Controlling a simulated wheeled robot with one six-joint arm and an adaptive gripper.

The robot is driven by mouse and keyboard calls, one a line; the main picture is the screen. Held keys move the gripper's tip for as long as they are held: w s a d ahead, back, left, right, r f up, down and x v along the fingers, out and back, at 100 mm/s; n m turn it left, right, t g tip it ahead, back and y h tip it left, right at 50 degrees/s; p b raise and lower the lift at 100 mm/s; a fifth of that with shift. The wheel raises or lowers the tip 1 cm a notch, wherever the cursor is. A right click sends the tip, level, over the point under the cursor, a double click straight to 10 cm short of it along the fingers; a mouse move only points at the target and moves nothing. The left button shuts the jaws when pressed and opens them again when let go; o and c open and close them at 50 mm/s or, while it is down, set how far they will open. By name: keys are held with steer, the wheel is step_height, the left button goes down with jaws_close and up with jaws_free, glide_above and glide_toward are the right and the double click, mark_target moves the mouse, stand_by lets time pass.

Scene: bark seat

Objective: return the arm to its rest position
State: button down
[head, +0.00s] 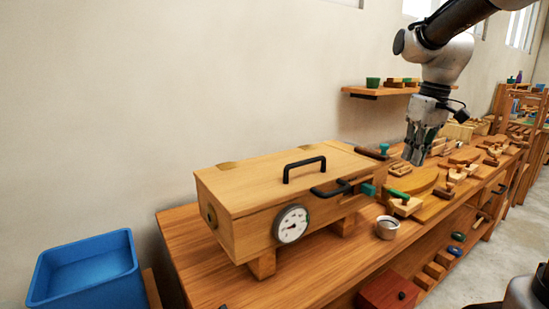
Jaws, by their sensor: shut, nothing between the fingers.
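My arm reaches in from the top right of the head view, with its wrist bent so that my gripper (418,158) points down. My gripper is shut and empty. It hangs in front of the wall shelf and over the workbench (330,262), to the right of a wooden box. How high its fingertips are above the bench items behind them is hard to tell.
The wooden box (255,183) has black handles and a round dial (291,224). A small cup (387,228) and several wooden tools lie on the bench to its right. A wall shelf (372,92) is behind my gripper. A blue bin (88,271) stands at left.

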steer(key=s+d+f+m+t, duration=0.1)
steer(key=s+m, duration=0.1)
steer(key=s, duration=0.8)
steer(key=s+d+f+m+t+h, duration=0.1)
steer(key=s+f+t, duration=0.1)
steer(key=s, duration=0.8)
steer(key=shift+s+d+f+m+t, duration=0.2)
steer(key=shift+s+m+t, duration=0.1)
steer(key=shift+m, duration=0.1)
